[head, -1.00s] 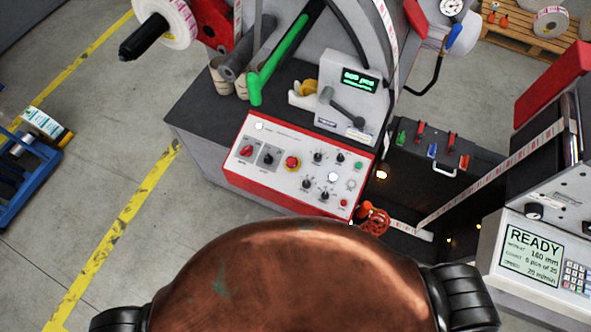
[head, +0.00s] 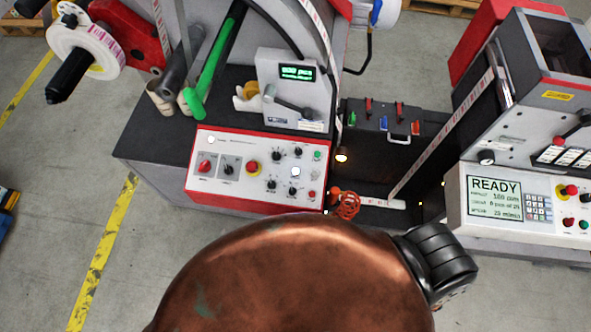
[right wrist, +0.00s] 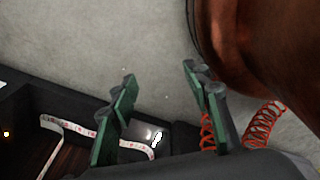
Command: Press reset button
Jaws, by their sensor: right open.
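A white control panel with a red edge (head: 260,170) sits on the front of the machine in the head view. My left gripper is not in view.
A second console with a READY screen (head: 495,198) stands at the right, with its own red and green buttons. A red coiled cable (head: 346,204) lies between the machines and also shows in the right wrist view (right wrist: 263,125).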

